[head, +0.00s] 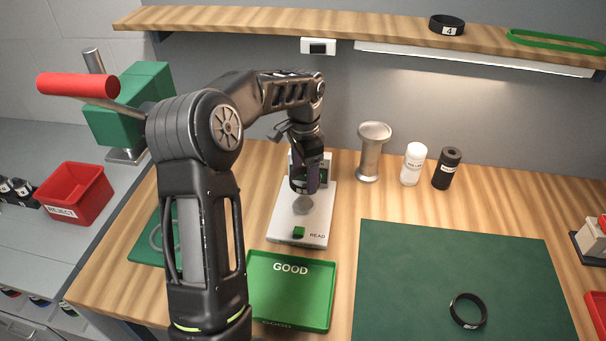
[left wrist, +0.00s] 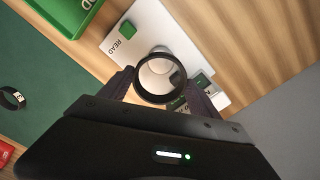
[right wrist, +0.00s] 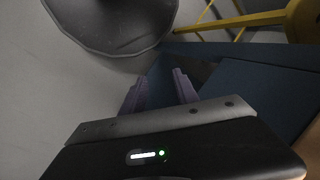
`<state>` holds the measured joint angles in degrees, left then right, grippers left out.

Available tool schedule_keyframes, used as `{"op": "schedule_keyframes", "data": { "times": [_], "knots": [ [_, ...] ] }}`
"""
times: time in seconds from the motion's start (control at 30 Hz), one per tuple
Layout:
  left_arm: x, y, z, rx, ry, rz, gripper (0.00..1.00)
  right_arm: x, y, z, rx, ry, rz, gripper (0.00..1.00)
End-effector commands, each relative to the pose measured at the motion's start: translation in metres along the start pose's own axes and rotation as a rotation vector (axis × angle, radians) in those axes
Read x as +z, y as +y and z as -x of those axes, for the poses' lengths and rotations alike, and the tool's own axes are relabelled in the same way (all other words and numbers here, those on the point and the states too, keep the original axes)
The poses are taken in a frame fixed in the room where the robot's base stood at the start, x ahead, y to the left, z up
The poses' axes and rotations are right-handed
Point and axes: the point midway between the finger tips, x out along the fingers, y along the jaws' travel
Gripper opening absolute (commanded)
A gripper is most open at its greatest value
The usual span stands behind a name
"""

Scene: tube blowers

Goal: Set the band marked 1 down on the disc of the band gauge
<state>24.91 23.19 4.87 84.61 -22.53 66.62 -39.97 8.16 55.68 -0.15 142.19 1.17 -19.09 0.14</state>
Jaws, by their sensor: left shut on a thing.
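The white band gauge (head: 288,222) stands on the bench behind the green GOOD tray, with a green button and the word READ on its plate. Its round grey disc (head: 303,205) lies just below my left gripper (head: 305,186). In the left wrist view the gripper is shut on a black band (left wrist: 159,99), held between both fingertips. The disc (left wrist: 158,70) shows through the band's opening, and the band appears above it. I see no readable number on this band. My right gripper (right wrist: 160,88) is open and empty, away from the bench.
The GOOD tray (head: 330,300) is in front of the gauge. A green mat (head: 430,265) at right holds another black band (head: 455,309). A metal stand (head: 370,155) and two bottles are right of the gauge. A band marked 4 (head: 447,25) is on the shelf.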

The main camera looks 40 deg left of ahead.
Motion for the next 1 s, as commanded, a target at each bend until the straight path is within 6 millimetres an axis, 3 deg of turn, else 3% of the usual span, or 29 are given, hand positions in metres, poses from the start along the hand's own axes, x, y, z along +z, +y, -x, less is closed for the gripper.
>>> {"op": "schedule_keyframes", "data": {
  "times": [0.27, 0.7, 1.0],
  "knots": [
    [0.001, 0.000, -0.005, 0.000, -0.001, 0.002, 0.33, 0.000, 0.001, -0.004, -0.001, 0.001, 0.002, 0.36],
    [0.001, 0.000, -0.039, 0.000, -0.001, 0.001, 0.33, -0.001, 0.005, -0.024, -0.008, 0.009, 0.006, 0.36],
    [0.001, 0.000, -0.045, 0.000, -0.001, 0.002, 0.33, -0.001, 0.005, -0.027, -0.010, 0.011, 0.007, 0.36]
  ]
}}
